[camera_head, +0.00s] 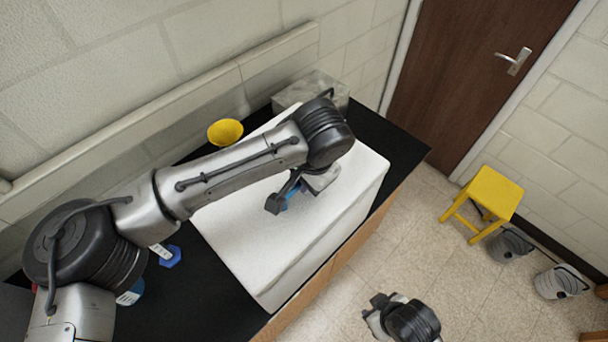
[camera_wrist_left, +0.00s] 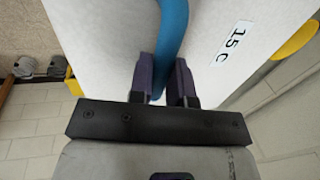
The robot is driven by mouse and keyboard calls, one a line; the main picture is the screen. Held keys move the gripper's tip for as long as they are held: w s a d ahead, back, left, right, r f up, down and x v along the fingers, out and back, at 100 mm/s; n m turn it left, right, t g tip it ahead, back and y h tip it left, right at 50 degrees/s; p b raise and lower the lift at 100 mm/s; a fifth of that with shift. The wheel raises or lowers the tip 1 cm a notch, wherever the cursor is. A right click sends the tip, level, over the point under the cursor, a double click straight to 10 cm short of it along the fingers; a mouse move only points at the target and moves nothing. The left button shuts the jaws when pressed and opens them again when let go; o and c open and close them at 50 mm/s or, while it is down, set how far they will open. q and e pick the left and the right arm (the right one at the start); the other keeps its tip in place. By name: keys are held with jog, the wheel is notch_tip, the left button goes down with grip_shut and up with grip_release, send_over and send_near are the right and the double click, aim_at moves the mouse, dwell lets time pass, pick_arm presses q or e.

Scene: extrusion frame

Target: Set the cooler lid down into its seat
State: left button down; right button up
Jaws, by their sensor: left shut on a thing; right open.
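The white cooler lid (camera_head: 240,225) forms the top of a large white box on the black counter; it also shows in the left wrist view (camera_wrist_left: 100,45) with a "15 C" label. I cannot make out a seam or gap between lid and cooler body. My left gripper (camera_head: 279,202) is over the lid, shut on its blue handle (camera_wrist_left: 172,35), which runs between the two fingers. The arm hides part of the lid in the head view. My right gripper (camera_head: 374,308) is open and empty, low at the bottom right, away from the cooler.
The black counter (camera_head: 400,150) runs along the block wall. A yellow bowl (camera_head: 225,131) and a grey translucent box (camera_head: 310,88) stand behind the cooler. A blue piece (camera_head: 171,257) lies left of it. A yellow stool (camera_head: 490,195) and grey buckets (camera_head: 510,246) stand on the floor.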

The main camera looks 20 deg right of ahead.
pick_arm(q)
jog(key=shift+f, duration=0.2)
jog(key=c, duration=1)
grip_release()
jog(key=shift+b+v, duration=0.6)
jog(key=shift+v, duration=6.3)
